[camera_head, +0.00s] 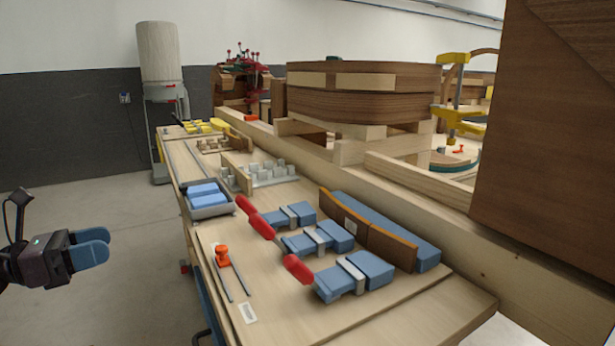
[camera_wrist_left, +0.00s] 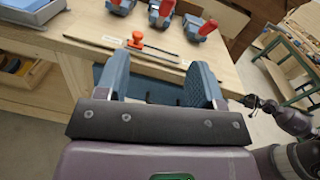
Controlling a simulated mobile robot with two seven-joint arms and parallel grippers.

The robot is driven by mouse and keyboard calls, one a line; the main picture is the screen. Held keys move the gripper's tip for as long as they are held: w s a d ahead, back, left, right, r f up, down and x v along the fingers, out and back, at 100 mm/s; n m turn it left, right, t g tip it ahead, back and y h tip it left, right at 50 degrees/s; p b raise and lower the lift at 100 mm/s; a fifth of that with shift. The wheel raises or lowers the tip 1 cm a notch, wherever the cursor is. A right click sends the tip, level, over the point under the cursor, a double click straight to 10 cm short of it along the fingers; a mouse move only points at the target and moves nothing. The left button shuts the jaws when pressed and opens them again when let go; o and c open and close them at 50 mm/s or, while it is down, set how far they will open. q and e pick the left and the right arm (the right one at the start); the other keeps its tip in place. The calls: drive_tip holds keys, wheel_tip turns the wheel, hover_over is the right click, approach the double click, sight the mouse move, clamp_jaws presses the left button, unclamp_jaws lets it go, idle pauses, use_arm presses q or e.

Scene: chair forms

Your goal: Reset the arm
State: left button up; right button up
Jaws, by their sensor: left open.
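My left gripper (camera_head: 92,248) is at the left of the head view, over the floor and apart from the workbench. Its blue fingers are open and empty. In the left wrist view the two fingers of my left gripper (camera_wrist_left: 163,80) stand apart, with the bench's front edge beyond them. The workbench (camera_head: 275,310) carries several blue clamps with red handles, such as the nearest clamp (camera_head: 352,277). My right gripper does not show in either view.
An orange-handled tool (camera_head: 222,256) lies near the bench's left edge. A grey tray (camera_head: 208,210) holds blue blocks. Wooden chair forms (camera_head: 360,105) stand behind, and a large brown panel (camera_head: 550,150) fills the right. The floor (camera_head: 110,190) at left is clear.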

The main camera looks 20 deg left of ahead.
use_arm(q)
drive_tip(key=w+a+f+n+t+y, duration=0.25)
drive_tip(key=n+t+y, duration=0.4)
drive_tip(key=n, duration=1.05)
drive_tip(key=s+d+f+n+g+y, duration=0.1)
drive_tip(key=f+n+y, duration=0.1)
drive_tip(key=f+n, duration=0.4)
drive_tip(key=s+d+f+n+g+y+p, duration=0.1)
drive_tip(key=f+n+y, duration=0.2)
drive_tip(key=f+n, duration=0.25)
drive_tip(key=s+d+f+n+g+y, duration=0.1)
drive_tip(key=d+f+n+g+y, duration=0.1)
drive_tip(key=f+n, duration=0.4)
drive_tip(key=s+d+f+n+g+h+p, duration=0.1)
drive_tip(key=s+d+f+n+g, duration=0.1)
drive_tip(key=s+d+f, duration=0.4)
drive_tip(key=s+d+f+n+g+h, duration=0.1)
drive_tip(key=s+d+f+n+g, duration=0.2)
drive_tip(key=s+d+f, duration=0.3)
drive_tip(key=d+f+n, duration=0.1)
drive_tip(key=d+f, duration=0.4)
drive_tip(key=d, duration=0.3)
drive_tip(key=shift+s+f+g+p, duration=0.2)
drive_tip(key=shift+g+p, duration=0.15)
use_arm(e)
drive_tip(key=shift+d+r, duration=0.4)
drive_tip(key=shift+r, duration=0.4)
